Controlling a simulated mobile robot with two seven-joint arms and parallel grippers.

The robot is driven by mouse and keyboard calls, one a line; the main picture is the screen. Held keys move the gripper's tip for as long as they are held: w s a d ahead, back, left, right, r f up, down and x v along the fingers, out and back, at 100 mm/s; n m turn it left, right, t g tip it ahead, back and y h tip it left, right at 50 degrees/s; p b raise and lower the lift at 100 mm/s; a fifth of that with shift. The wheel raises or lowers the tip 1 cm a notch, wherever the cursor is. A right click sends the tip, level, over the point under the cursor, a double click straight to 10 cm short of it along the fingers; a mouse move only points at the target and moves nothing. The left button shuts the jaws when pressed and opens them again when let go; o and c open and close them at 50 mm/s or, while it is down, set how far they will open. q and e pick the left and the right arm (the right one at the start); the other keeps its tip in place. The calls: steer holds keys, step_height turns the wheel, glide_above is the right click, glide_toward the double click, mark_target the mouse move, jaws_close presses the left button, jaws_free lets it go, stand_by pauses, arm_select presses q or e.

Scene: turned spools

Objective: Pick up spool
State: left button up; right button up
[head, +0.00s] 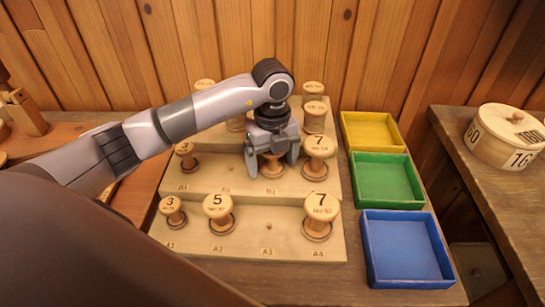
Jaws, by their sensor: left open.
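My left gripper (272,158) points down over the middle tier of a stepped wooden rack (215,185). Its fingers are open, one on each side of a wooden spool (272,169), whose top is mostly hidden by the gripper. I cannot tell whether the fingers touch it. Other turned spools stand upright on the rack: a 3 spool (172,211), a 5 spool (219,212) and a 7 spool (320,216) in the front row, a 3 spool (186,157) and a 7 spool (318,153) in the middle row. My right gripper is not in view.
The A3 peg (268,226) and the B2 place (229,168) are bare. More spools (313,91) stand at the back, partly behind my arm. Yellow (368,147), green (411,203) and blue (449,282) trays are right of the rack. A round wooden box (505,140) sits on the right table.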

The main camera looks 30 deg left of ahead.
arm_select(q)
steer(key=shift+c, duration=0.4)
steer(key=c, duration=1.1)
steer(key=shift+o, duration=0.2)
steer(key=shift+r, duration=0.1)
